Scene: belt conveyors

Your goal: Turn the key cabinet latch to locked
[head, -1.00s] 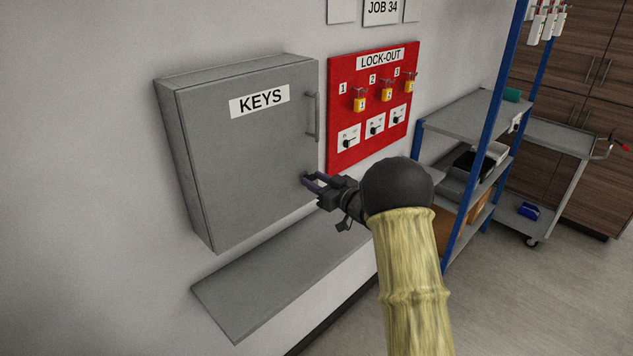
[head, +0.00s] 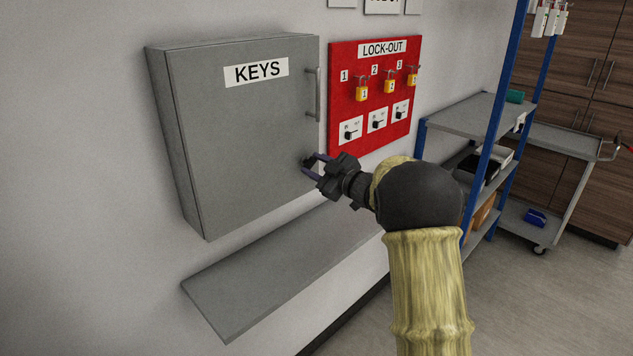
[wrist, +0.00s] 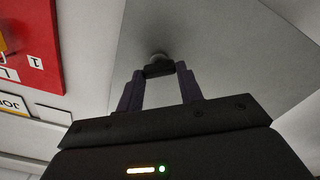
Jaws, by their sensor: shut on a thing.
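The grey key cabinet (head: 245,140) hangs on the wall with its door shut, a KEYS label on it and a vertical handle at its right edge. The latch (head: 307,162) is a small dark knob low on the right side of the door. In the wrist view the latch (wrist: 159,68) shows as a dark bar on a round base, between my fingertips. My gripper (head: 315,165) is at the door's lower right, with its fingers shut on the latch; it also shows in the wrist view (wrist: 159,76). The fingers hide part of the latch, and I see no lock marking.
A red lock-out board (head: 372,95) with yellow padlocks and switches is on the wall to the right. A grey shelf (head: 270,265) juts out below the cabinet. A blue-post rack (head: 490,125) stands farther right.

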